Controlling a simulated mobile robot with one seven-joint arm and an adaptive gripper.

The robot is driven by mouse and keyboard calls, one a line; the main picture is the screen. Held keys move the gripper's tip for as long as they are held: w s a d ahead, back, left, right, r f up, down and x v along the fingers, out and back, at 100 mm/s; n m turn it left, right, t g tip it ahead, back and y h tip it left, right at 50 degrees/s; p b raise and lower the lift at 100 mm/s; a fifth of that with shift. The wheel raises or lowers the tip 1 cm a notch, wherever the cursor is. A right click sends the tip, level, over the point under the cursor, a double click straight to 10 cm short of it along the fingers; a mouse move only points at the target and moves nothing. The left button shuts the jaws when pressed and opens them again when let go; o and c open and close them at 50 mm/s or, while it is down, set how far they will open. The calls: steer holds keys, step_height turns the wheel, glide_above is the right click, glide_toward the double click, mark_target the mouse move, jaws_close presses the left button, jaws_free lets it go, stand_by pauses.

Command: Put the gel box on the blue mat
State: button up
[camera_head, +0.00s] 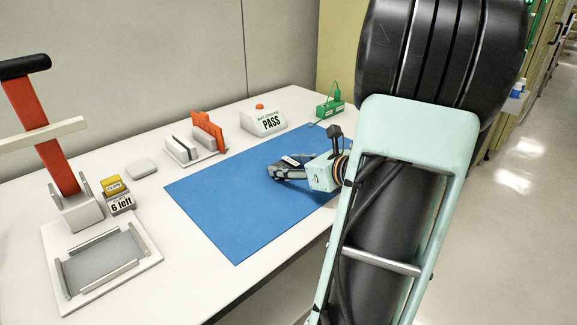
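The blue mat (230,205) lies flat on the white table, and my arm hides part of its right side. A small, flat, light-grey box (141,168) lies on the bare table left of the mat, apart from it; it looks like the gel box, though no label shows. My gripper (273,173) is over the right part of the mat, its fingers pointing left, well to the right of the grey box. The fingers are small and dark, so I cannot tell if they are open or shut, or whether anything is between them.
A yellow box on a "6 left" stand (120,200), a red-levered press (58,150) and a grey-railed plate (103,262) stand at left. A rack with orange cards (207,130), a PASS tester (263,121) and a green device (330,105) line the back.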

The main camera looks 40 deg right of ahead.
steer(key=o, duration=0.3)
steer(key=shift+r, duration=0.1)
steer(key=shift+r+p, duration=0.25)
steer(key=shift+p, duration=0.05)
steer(key=p+v, duration=0.3)
steer(key=v, duration=0.9)
steer(key=shift+f, duration=0.2)
